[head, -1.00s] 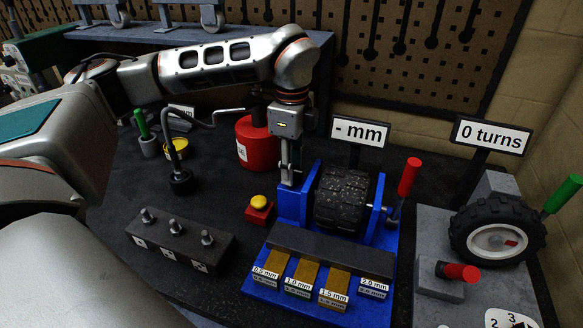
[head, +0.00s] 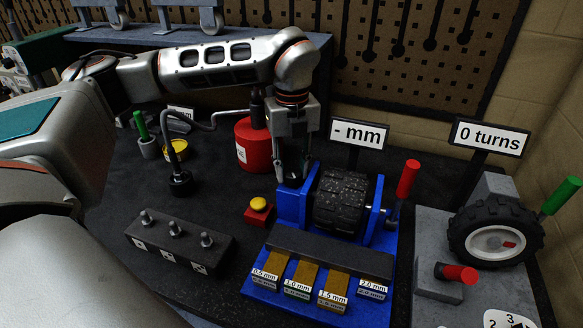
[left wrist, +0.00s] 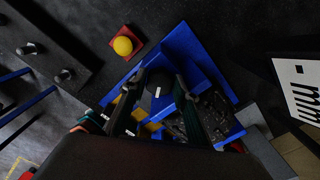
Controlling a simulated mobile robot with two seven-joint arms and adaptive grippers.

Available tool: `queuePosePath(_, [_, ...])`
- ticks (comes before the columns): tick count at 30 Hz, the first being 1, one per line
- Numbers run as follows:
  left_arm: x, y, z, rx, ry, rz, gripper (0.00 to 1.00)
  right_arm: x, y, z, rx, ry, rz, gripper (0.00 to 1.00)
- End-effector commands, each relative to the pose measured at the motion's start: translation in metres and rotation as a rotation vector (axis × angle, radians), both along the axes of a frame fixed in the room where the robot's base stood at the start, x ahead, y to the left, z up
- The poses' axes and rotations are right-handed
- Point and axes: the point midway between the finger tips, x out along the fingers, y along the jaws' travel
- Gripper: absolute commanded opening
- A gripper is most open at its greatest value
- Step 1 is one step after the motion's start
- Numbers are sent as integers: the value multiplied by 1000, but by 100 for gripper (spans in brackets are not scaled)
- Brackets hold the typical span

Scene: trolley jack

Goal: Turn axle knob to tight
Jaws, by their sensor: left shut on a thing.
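The blue stand (head: 330,262) holds a black treaded wheel (head: 340,200) between its uprights. The axle knob (left wrist: 160,90), dark with a white mark, shows in the left wrist view at one side of the blue stand. In the head view it is hidden behind my gripper. My left gripper (head: 291,178) points down at the left upright of the stand. In the left wrist view its two fingers (left wrist: 162,104) lie on both sides of the knob, and it is shut on it. My right gripper is not in view.
A red-handled lever (head: 407,180) stands just right of the wheel, with a "- mm" sign (head: 359,132) behind. A yellow-topped red button (head: 259,208) and a red can (head: 254,143) are close on the left. A second tyre (head: 496,232) stands at the right under a "0 turns" sign (head: 489,136).

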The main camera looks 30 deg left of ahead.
Motion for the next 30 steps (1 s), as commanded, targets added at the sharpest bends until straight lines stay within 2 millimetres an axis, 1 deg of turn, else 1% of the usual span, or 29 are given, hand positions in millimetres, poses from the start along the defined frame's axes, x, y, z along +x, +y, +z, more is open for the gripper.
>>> queuePosePath(6, [0, 0, 0, 0, 1, -128, 8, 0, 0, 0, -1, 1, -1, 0])
queuePosePath(12, [0, -1, 0, -1, 1, -196, 8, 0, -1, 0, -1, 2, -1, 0])
queuePosePath(29, [0, -1, 0, -1, 1, -225, 8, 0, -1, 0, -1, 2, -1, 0])
queuePosePath(30, [0, -1, 0, -1, 1, -225, 34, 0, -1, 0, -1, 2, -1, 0])
